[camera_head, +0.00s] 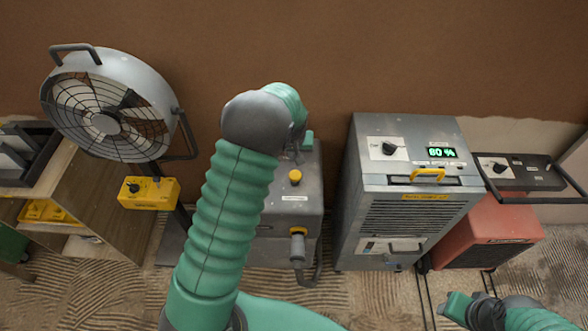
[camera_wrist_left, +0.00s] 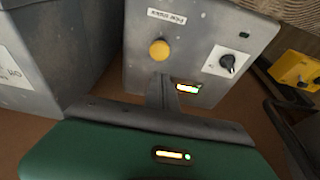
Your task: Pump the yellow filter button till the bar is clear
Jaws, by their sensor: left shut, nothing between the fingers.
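The yellow round button (camera_head: 295,177) sits on the top panel of a grey machine (camera_head: 312,190); it also shows in the left wrist view (camera_wrist_left: 159,49). A small lit bar (camera_wrist_left: 187,88) is on the same panel, partly covered by my finger; its exact level is too small to read. A black knob (camera_wrist_left: 228,62) is beside it. My left gripper (camera_wrist_left: 163,80) is shut and empty over the panel; in that picture its tips lie just below the button, apart from it. In the head view my left arm hides much of the machine. My right gripper (camera_head: 462,307) is at the lower right; its fingers are unclear.
A fan (camera_head: 108,105) with a yellow control box (camera_head: 148,192) stands left, beside a wooden shelf (camera_head: 108,205). A grey dehumidifier (camera_head: 403,190) showing 80 % stands close to the right of the machine. A red unit (camera_head: 490,240) is beyond it. A plaster wall rises behind.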

